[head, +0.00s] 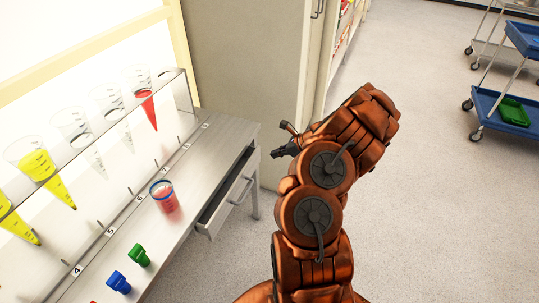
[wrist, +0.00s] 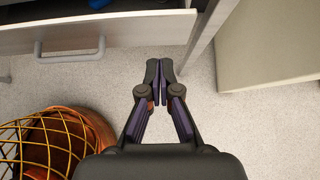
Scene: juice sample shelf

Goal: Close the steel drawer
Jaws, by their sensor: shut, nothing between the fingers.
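The steel drawer (head: 231,201) sits under the right edge of the steel bench and stands partly open, with a dark gap behind its front. Its bar handle (head: 240,190) faces the open floor. In the wrist view the drawer front (wrist: 130,30) crosses the top left, with its handle (wrist: 70,50) below. My gripper (head: 277,153) is shut and empty, to the right of the drawer in the head view. In the wrist view my gripper (wrist: 160,68) points at the right end of the drawer front, beside a bench leg (wrist: 207,30). I see no clear contact.
A tall cabinet (head: 245,70) stands behind. Blue carts (head: 500,107) stand far right; the floor between is clear.

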